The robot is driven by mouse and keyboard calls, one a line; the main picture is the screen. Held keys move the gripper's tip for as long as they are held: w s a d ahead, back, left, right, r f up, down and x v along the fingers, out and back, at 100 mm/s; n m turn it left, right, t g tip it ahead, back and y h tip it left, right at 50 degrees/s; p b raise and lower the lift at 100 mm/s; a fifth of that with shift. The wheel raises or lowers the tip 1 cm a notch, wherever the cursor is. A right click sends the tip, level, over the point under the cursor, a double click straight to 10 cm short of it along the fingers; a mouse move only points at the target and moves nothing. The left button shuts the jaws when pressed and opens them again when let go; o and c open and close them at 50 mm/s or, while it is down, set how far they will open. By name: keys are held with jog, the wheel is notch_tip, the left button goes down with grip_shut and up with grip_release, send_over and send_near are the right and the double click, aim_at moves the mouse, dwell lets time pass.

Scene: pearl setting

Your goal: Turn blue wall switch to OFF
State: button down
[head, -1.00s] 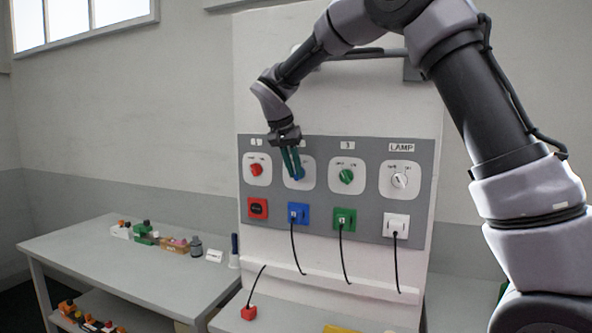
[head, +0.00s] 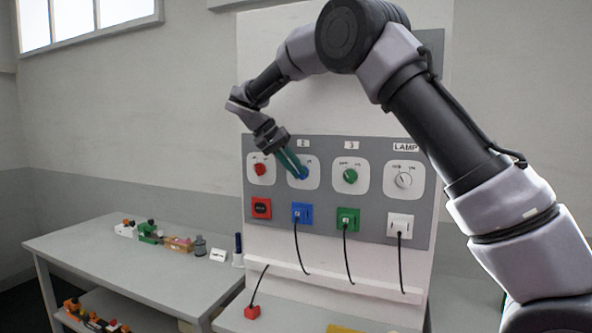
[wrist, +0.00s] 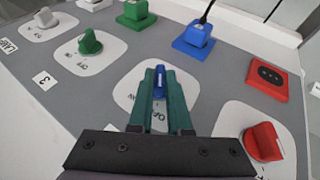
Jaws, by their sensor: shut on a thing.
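The blue wall switch (head: 302,173) is a round knob on a white plate (head: 311,185) under the label 2. It also shows in the wrist view (wrist: 159,82), between my fingertips. My gripper (head: 299,171) reaches it from the upper left, its two green fingers shut on the knob. In the wrist view, part of the lettering, "OF", shows on the plate beside the fingers. The fingers hide most of the plate's markings, so I cannot tell the switch's exact setting.
A red knob (head: 260,170) is close on the left, a green knob (head: 350,176) and the white LAMP knob (head: 403,180) on the right. Below are a red socket (head: 261,208) and blue (head: 302,213), green (head: 347,219) and white (head: 400,226) plugs, three with hanging black cables.

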jog(key=c, duration=0.9)
grip_release()
jog(key=shift+o, duration=0.2)
jog(key=v, duration=1)
jog(key=shift+a+r, duration=0.25)
jog(key=shift+r, duration=0.05)
jog(key=shift+s, duration=0.1)
